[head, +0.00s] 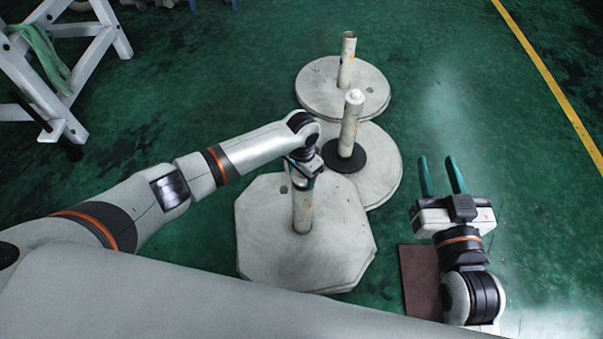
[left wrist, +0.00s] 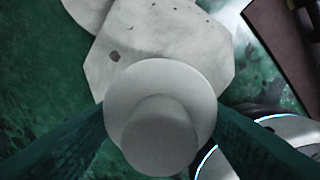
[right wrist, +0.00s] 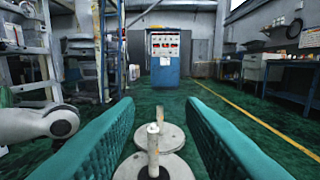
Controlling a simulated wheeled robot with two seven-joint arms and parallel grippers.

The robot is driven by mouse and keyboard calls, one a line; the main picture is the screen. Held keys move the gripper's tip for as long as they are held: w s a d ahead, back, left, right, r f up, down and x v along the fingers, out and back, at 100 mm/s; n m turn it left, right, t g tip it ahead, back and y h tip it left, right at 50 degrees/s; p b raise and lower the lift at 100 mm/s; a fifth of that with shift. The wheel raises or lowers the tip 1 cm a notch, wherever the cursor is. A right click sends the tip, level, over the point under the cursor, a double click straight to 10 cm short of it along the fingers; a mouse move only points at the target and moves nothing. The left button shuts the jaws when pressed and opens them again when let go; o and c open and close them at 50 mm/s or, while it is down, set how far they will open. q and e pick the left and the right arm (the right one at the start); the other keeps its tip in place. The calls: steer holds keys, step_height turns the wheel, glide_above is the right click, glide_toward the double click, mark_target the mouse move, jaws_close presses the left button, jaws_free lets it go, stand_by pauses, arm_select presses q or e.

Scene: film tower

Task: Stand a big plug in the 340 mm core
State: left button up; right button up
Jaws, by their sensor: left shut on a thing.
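My left gripper (head: 305,172) is shut on a pale round plug (left wrist: 160,110) with a wide flange and a knob. It is right at the top of the front core (head: 302,212), which stands upright on an octagonal grey base (head: 340,250). The plug hides the core's top in the left wrist view, so I cannot tell whether it is seated. The middle core (head: 350,130) has a white plug (head: 354,96) in its top and a black ring at its foot. The back core (head: 347,65) shows an open top. My right gripper (head: 441,178) is open and empty, right of the bases.
Round grey bases (head: 320,95) stand behind the octagonal one. A brown plate (head: 417,280) lies on the floor by my right arm. A white trestle (head: 60,75) with a green cloth stands at the far left. Green floor is free at the right, up to the yellow line (head: 545,75).

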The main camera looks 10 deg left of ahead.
steer(key=shift+f, duration=0.15)
steer(key=shift+s+d+f+g+p, duration=0.15)
steer(key=shift+f+g+p, duration=0.05)
steer(key=shift+f+g, duration=0.45)
steer(key=shift+s+d+f+g+p, duration=0.2)
steer(key=shift+f+g, duration=0.35)
steer(key=shift+f, duration=0.2)
steer(key=shift+w+a+r, duration=0.1)
steer(key=shift+r, duration=0.2)
stand_by(0.4)
steer(key=shift+w+a+r+t+b, duration=0.1)
steer(key=shift+w+r+t+b, duration=0.05)
steer(key=shift+r+t, duration=0.3)
steer(key=shift+w+a+r+t+b, duration=0.1)
steer(key=shift+r+t+b, duration=0.05)
steer(key=shift+r+t, duration=0.25)
steer(key=shift+r+t, duration=0.25)
steer(key=shift+r, duration=0.1)
steer(key=shift+f, duration=0.1)
